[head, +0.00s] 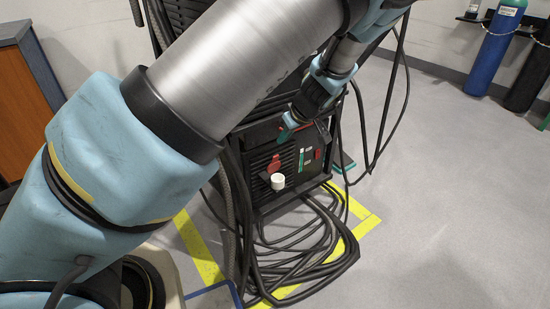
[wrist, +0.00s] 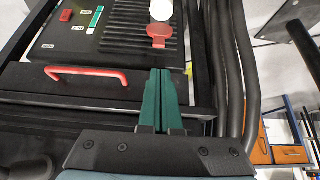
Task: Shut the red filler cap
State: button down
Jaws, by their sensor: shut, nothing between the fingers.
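The red filler cap (head: 273,164) is on the dark front panel of the machine, just above a short white round neck (head: 278,182). The cap stands open, off the neck. In the wrist view the red cap (wrist: 159,32) shows beside the white neck (wrist: 161,10), over the ribbed panel. My gripper (head: 284,134) is above the cap in the head view, apart from it. In the wrist view its green fingers (wrist: 160,76) are together and empty, pointing towards the cap with a gap between.
A red bar handle (wrist: 87,74) sticks out from the machine's edge near my fingers. Thick black hoses (wrist: 235,60) run close beside them. Coiled black cables (head: 300,250) lie on the floor below. Open grey floor (head: 440,200) is at the right.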

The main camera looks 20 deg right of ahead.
aim_at(274, 157)
jog(key=b+x, duration=0.2)
jog(key=x, duration=0.7)
jog(key=shift+w+f, duration=0.2)
jog(key=shift+f, duration=0.05)
jog(key=shift+s, duration=0.1)
